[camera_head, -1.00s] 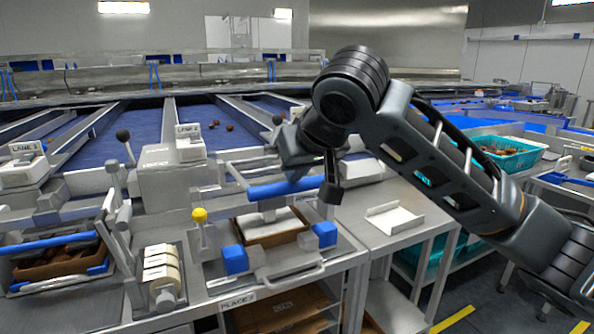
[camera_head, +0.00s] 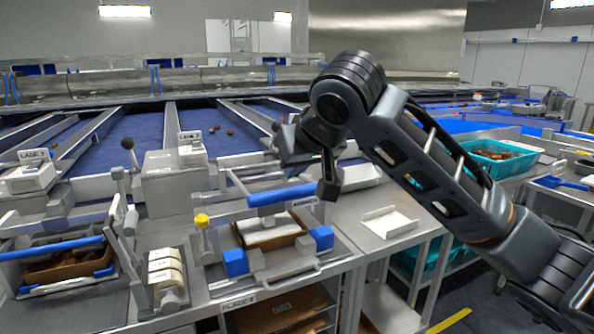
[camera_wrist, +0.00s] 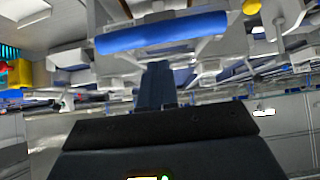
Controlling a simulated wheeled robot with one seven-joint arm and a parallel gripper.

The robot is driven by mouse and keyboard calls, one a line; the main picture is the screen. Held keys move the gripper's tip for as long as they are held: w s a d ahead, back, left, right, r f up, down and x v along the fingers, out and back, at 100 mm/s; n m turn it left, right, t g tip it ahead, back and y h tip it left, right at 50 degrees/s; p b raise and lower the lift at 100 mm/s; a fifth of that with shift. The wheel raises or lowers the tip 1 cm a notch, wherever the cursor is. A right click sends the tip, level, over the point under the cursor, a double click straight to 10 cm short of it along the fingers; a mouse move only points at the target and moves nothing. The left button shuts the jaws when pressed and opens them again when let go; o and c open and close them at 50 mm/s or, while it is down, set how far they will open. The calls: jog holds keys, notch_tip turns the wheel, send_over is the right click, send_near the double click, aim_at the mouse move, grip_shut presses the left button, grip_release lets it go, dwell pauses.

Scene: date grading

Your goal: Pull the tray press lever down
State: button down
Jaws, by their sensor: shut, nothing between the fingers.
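Blue blocks sit at the front corners. My gripper (camera_head: 329,190) points down, shut and empty, close to the right end of the blue bar. Contact with the bar cannot be told. In the wrist view the blue bar (camera_wrist: 160,33) runs across beyond the shut fingers (camera_wrist: 155,85), with a gap visible between them.
A yellow-knobbed lever (camera_head: 202,221) stands left of the press. A black-knobbed lever (camera_head: 128,145) stands farther back. Another blue-barred station with a filled tray (camera_head: 68,266) is at left. A white open tray (camera_head: 390,222) lies on the right bench. A teal crate (camera_head: 500,160) stands beyond.

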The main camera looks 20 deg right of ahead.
jog(key=w+r+v, duration=0.1)
jog(key=v, duration=1)
jog(key=shift+b, duration=0.3)
jog(key=shift+f, duration=0.15)
jog(key=s+a+f+m+t+y, duration=0.25)
jog(key=a+f, duration=0.25)
jog(key=f, duration=0.4)
jog(key=s+a+f+m+t+y, duration=0.1)
jog(key=s+a+f+t+y, duration=0.15)
jog(key=a+f, duration=0.4)
jog(key=s+d+f+m+h, duration=0.2)
jog(key=s+d+f+h, duration=0.15)
jog(key=s+f, duration=1.05)
jog(key=s+d+n, duration=0.2)
jog(key=s+d, duration=0.1)
jog(key=s, duration=0.9)
jog(key=s+d+n+h, duration=0.1)
jog(key=s+d+n, duration=0.2)
jog(key=s, duration=0.9)
jog(key=shift+d+t, duration=0.3)
jog(key=shift+d, duration=0.35)
